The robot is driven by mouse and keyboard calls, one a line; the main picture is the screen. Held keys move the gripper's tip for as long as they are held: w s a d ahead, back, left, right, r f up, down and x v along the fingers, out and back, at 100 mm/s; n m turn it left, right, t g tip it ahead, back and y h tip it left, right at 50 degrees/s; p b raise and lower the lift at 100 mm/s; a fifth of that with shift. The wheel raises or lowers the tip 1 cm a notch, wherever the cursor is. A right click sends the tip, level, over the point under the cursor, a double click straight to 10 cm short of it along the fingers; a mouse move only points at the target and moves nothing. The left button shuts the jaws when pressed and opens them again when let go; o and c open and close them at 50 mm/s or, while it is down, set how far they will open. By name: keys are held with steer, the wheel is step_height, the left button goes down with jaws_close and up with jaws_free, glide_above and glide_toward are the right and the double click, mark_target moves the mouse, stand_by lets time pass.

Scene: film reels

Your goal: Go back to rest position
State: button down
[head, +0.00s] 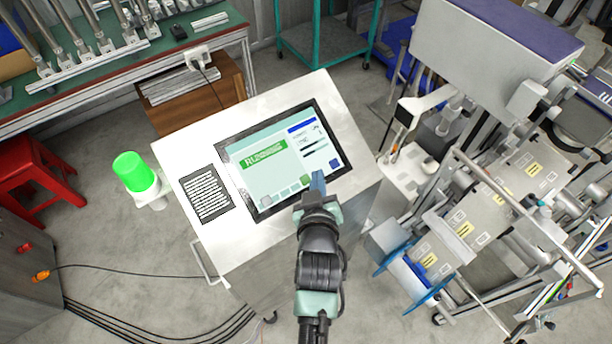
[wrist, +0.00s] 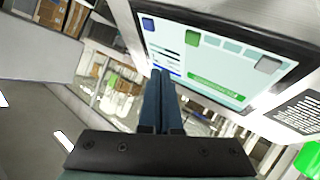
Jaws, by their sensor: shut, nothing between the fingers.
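My gripper (head: 318,182) is shut and empty, its blue fingers pressed together over the lower right part of the touchscreen (head: 270,160) in the head view. The screen is set in a white slanted console and shows a green banner that seems to start with "RUN". In the wrist view the closed fingers (wrist: 158,100) point up at the picture's middle, beside the screen (wrist: 210,60). I cannot tell whether the fingertips touch the screen.
A lit green lamp (head: 134,171) stands left of the console (head: 240,240). A machine with labelled web and a blue-flanged reel (head: 408,270) stands close on the right. A red stool (head: 35,175) and cables on the floor (head: 130,270) are at left.

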stand_by(0.6)
steer(key=w+r+m+t+b, duration=0.1)
steer(key=w+r+t, duration=0.15)
steer(key=r, duration=1.35)
steer(key=w+r+m+t+b, duration=0.1)
steer(key=r+t, duration=0.3)
steer(key=r, duration=1.2)
steer(key=s+r+t, duration=0.2)
steer(key=s+r, duration=0.3)
steer(key=r, duration=0.3)
steer(key=s+r+m+t, duration=0.1)
steer(key=s+r+t, duration=0.2)
steer(key=s+r, duration=0.2)
steer(key=s+r+m+t, duration=0.1)
steer(key=s+r, duration=0.5)
steer(key=r, duration=0.6)
steer(key=shift+a+t+b, duration=0.25)
steer(key=shift+t+b, duration=0.2)
steer(key=shift+t, duration=0.2)
steer(key=shift+s, duration=0.1)
